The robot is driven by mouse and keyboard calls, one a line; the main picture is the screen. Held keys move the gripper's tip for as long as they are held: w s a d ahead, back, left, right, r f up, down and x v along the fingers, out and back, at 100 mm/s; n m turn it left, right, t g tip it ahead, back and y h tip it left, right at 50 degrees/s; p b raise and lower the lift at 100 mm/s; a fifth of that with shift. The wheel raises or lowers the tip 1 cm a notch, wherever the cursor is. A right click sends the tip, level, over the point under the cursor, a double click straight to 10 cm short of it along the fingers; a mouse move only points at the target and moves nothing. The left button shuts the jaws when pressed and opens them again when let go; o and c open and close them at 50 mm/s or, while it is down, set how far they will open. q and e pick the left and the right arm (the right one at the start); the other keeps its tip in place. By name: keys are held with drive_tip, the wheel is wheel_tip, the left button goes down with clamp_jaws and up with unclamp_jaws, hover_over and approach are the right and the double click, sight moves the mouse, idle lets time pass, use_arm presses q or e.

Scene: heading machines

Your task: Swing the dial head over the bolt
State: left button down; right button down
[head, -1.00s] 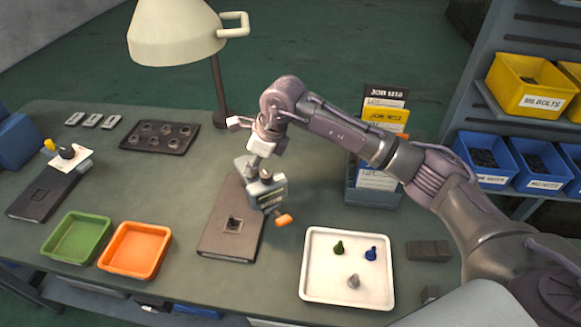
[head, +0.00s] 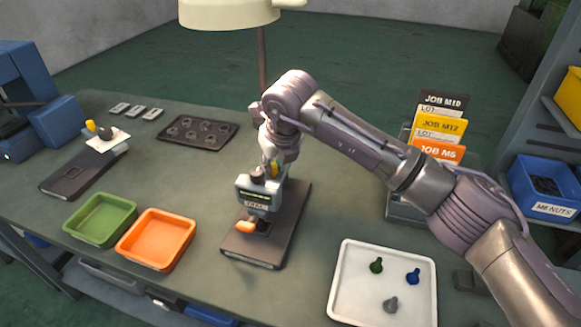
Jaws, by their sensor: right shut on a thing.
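The dial head (head: 258,195), a grey-green box with a small dark display and an orange tip (head: 245,227), stands over the front part of the dark base plate (head: 300,205). My right gripper (head: 275,168) is at the back of the head, shut on it; the fingers are mostly hidden. The bolt is hidden behind the head and its orange tip, so I cannot tell how exactly the head lines up with it. My left gripper is not in view.
A green tray (head: 100,222) and an orange tray (head: 157,240) lie left of the plate. A white tray (head: 350,290) with small coloured pieces is at the right. A dark tray of nuts (head: 197,133), a lamp (head: 230,12) and a job card rack (head: 405,205) stand further back.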

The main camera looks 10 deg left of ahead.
drive_tip(key=shift+r, duration=0.15)
drive_tip(key=c, duration=1)
unclamp_jaws()
drive_tip(key=shift+a, duration=0.1)
drive_tip(key=v, duration=1.1)
drive_tip(key=shift+s+r, duration=0.2)
drive_tip(key=shift+r, duration=0.15)
